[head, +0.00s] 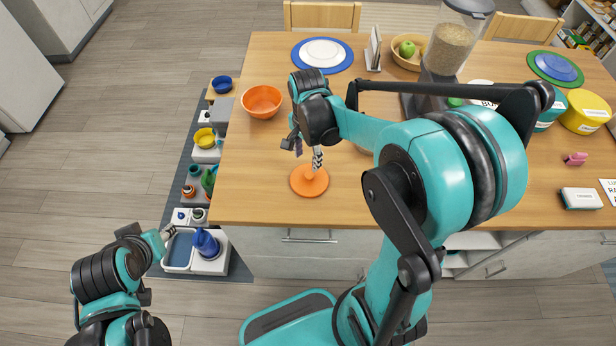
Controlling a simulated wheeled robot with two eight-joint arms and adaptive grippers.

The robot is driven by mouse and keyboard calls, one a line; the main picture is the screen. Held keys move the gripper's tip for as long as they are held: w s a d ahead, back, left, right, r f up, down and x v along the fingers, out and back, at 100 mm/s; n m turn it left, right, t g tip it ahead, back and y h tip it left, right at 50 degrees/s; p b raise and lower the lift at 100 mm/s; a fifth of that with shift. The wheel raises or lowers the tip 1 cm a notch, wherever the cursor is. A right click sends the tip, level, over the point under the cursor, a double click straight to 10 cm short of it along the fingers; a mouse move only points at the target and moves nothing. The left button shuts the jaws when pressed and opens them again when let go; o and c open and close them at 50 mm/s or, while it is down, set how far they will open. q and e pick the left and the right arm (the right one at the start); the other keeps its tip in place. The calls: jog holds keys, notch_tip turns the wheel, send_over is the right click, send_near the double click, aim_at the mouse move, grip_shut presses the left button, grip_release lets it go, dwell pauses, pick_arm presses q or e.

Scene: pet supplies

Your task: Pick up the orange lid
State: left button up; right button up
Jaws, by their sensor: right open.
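The orange lid (309,186) is a round disc with a raised knob in its middle. It lies flat on the wooden table near the front left edge. My right gripper (307,155) is open, just behind and above the lid's knob in the picture. One finger shows to the left, and a striped finger comes down close to the knob. I cannot tell whether that finger touches it.
An orange bowl (262,101) stands behind and left of the lid. A blue-rimmed plate (322,54) and a grey dispenser (447,50) are farther back. Shelves with small containers (205,140) stand along the table's left side. The tabletop left of the lid is clear.

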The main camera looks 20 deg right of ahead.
aim_at(309, 175)
jog(key=f+b, duration=0.1)
jog(key=f, duration=0.4)
jog(key=s+f+b, duration=0.1)
jog(key=f, duration=0.1)
jog(key=shift+d+f+b, duration=0.15)
jog(key=shift+f+b, duration=0.1)
jog(key=shift+b, duration=0.1)
jog(key=shift+r, duration=0.1)
jog(key=c, duration=1)
